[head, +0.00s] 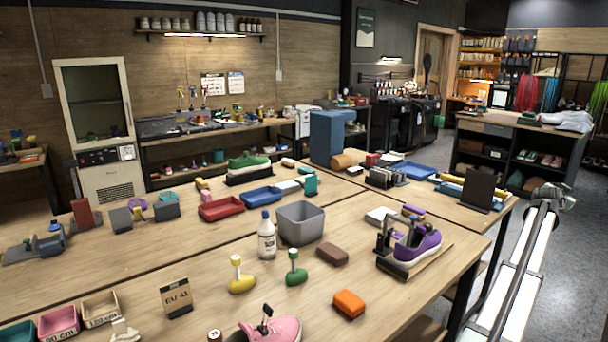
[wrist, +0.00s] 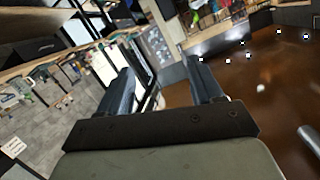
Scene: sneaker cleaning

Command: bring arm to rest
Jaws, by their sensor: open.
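My gripper (wrist: 160,68) shows in the wrist view with its two dark fingers apart and nothing between them. It is tilted, facing the room, with shelving, a doorway-like upright and brown floor beyond the fingers. No object touches the fingers. I cannot pick out my gripper with certainty in the head view. In the head view, a purple sneaker (head: 425,243) sits on a wooden stand at the right of the near table (head: 375,315). A pink shoe (head: 280,329) is cut off at the bottom edge.
A green shoe (head: 249,163) stands behind. Grey floor (head: 555,300) is open at the right.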

